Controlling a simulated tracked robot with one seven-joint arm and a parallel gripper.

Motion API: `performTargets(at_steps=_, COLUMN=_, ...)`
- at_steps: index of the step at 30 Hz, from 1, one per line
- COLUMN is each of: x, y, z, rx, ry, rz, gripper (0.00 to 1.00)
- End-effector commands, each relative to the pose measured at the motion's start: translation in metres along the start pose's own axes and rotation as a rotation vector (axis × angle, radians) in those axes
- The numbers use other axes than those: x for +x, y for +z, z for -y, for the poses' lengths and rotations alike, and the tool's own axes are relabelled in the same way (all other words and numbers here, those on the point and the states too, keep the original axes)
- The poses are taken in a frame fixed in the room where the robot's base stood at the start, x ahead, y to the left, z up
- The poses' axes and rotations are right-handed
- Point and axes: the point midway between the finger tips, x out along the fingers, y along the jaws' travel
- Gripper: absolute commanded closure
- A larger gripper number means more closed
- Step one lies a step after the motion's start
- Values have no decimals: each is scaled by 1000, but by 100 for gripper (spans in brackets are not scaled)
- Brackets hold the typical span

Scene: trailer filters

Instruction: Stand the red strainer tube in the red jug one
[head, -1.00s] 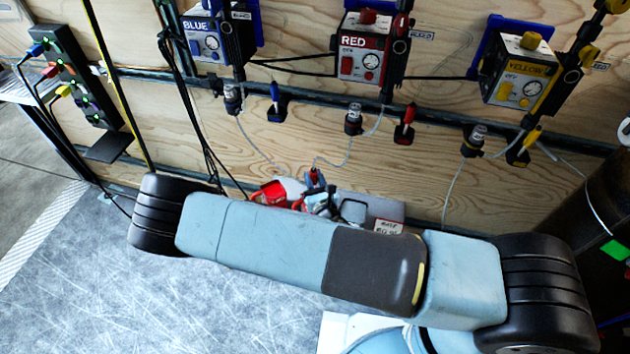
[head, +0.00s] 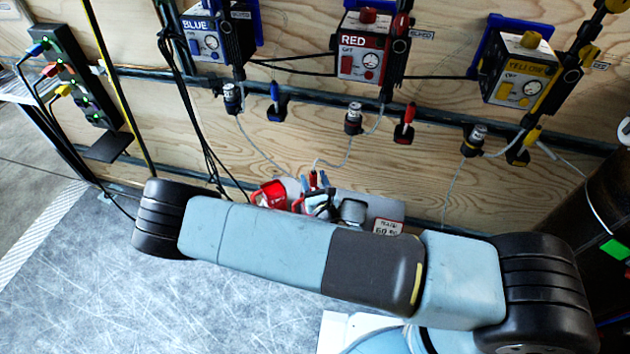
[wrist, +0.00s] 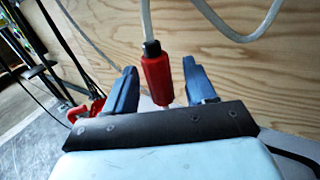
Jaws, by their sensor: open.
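The red strainer tube (wrist: 157,80) hangs upright on a clear hose with a black collar, between the two blue fingers of my gripper (wrist: 156,72) in the wrist view. The fingers are open, with a gap on each side of the strainer. In the head view the strainer (head: 313,179) shows small and red just behind my arm, beside the blue fingers. The red jug (head: 269,193) stands to the left of the strainer, its lower part hidden by my arm. In the wrist view a red part of the jug (wrist: 92,106) shows left of the left finger.
A grey-lidded container (head: 353,211) and a small sign (head: 388,227) stand right of the gripper. The plywood wall carries the blue pump (head: 205,40), red pump (head: 364,50) and yellow pump (head: 520,72). Black cables (head: 190,110) hang left. The floor at left is clear.

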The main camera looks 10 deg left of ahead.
Motion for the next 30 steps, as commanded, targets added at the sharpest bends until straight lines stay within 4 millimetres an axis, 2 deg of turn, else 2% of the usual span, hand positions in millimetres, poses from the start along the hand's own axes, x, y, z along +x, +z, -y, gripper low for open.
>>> performTargets(at_steps=5, x=-14, y=0, z=0, rx=0, ry=0, rz=-3, gripper=45)
performTargets(at_steps=15, x=-78, y=0, z=0, rx=0, ry=0, rz=-3, gripper=45)
performTargets(at_steps=21, x=-107, y=1, z=0, rx=-1, ry=-1, rz=-1, gripper=45)
performTargets(at_steps=30, x=-120, y=1, z=0, rx=0, ry=0, rz=1, gripper=45)
